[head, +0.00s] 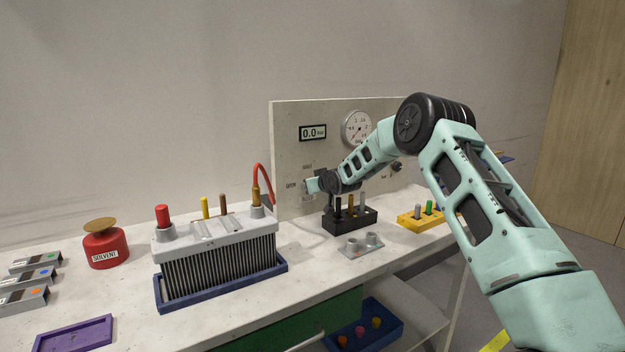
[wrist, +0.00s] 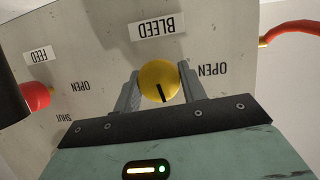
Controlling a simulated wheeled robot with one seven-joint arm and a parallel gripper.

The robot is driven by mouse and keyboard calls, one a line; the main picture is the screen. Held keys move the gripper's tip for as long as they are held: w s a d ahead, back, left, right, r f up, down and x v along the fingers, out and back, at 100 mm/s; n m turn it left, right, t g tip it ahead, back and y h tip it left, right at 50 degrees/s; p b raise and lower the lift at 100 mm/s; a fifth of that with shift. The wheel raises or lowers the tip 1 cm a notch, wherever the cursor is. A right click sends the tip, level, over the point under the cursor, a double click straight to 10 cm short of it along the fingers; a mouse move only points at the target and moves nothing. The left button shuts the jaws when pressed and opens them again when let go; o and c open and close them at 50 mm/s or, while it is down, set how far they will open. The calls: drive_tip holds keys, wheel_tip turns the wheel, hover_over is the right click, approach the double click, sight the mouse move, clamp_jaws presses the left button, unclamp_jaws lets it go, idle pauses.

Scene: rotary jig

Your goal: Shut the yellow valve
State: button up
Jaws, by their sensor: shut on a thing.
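The yellow valve (wrist: 158,80) is a round knob on the panel under an upside-down BLEED label in the wrist view. Its dark pointer mark points down in that picture, a little to the right. An OPEN label (wrist: 212,70) stands to its right; no SHUT label for this knob shows. My gripper (wrist: 159,72) is shut on the knob, one finger at each side. In the head view my gripper (head: 313,185) is at the lower left part of the pale panel (head: 290,130), and the yellow valve is hidden there.
A red knob (wrist: 37,95) with FEED, OPEN and SHUT labels is left in the wrist view. A red hose (head: 264,180) rises left of my gripper. A black block with pegs (head: 349,220) stands below my wrist. The panel carries a gauge (head: 357,128) and a display reading 0.0 (head: 313,132).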

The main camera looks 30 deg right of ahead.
drive_tip(key=shift+d+r+m+y+p, duration=0.1)
drive_tip(key=shift+m+y+p, duration=0.4)
drive_tip(key=shift+m+p, duration=0.3)
drive_tip(key=o, duration=1)
drive_tip(key=shift+c, duration=0.2)
drive_tip(key=shift+s, duration=0.1)
drive_tip(key=b+v, duration=0.1)
drive_tip(key=v, duration=1.6)
drive_tip(key=shift+d+b, duration=0.2)
drive_tip(key=shift+b, duration=0.15)
drive_tip(key=shift+a, duration=0.1)
